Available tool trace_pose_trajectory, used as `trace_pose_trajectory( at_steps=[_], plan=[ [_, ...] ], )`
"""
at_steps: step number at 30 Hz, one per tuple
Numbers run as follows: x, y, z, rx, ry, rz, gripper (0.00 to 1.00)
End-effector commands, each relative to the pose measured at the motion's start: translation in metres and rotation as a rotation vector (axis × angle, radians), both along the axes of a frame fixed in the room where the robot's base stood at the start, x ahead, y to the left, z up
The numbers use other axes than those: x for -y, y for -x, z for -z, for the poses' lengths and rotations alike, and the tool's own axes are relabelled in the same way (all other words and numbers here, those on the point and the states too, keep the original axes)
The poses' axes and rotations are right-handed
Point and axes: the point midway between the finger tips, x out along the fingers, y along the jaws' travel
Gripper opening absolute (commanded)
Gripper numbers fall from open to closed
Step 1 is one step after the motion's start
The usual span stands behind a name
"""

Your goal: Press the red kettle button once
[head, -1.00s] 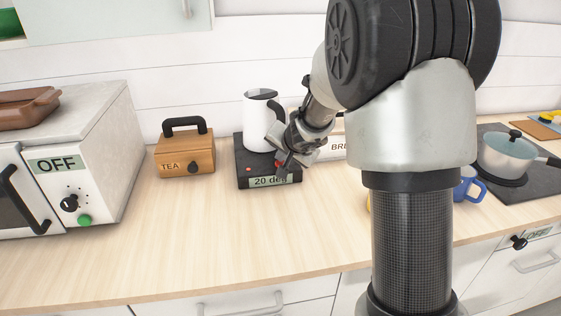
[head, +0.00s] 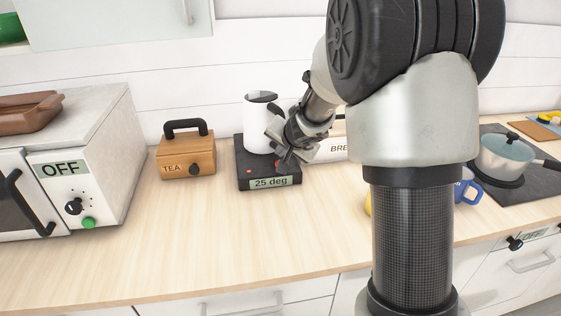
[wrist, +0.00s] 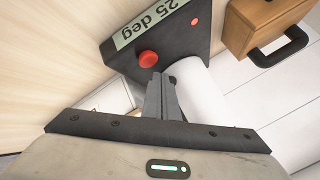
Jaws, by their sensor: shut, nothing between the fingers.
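The kettle base (head: 252,180) is a dark block on the counter, with a display (head: 270,183) reading "25 deg". The white kettle (head: 257,135) stands upright on it. The round red button (wrist: 149,60) sits on the base beside the display and is clear in the wrist view; in the head view it is mostly hidden by my gripper (head: 283,162). My gripper is shut and empty, and in the wrist view its fingertips (wrist: 157,78) are close to the button. I cannot tell whether they touch it. A small red light (wrist: 194,21) shows elsewhere on the base.
A wooden tea box (head: 186,155) stands left of the base. A white oven marked OFF (head: 95,150) is further left. A box marked "BRE" (head: 338,149) is behind my arm. A blue mug (head: 466,188) and a pot (head: 504,154) are at right.

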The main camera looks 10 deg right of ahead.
Motion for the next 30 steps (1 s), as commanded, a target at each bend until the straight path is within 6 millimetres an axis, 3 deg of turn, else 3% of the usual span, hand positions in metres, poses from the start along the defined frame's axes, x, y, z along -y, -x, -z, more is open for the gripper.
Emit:
trace_pose_trajectory(
  at_steps=[3,12,30],
  plan=[
    [0.0,0.0,-0.018,0.001,0.0,0.0,0.0],
    [0.0,0.0,-0.044,0.0,0.0,0.0,0.0],
    [0.0,0.0,-0.043,0.0,0.0,0.0,0.0]
  ],
)
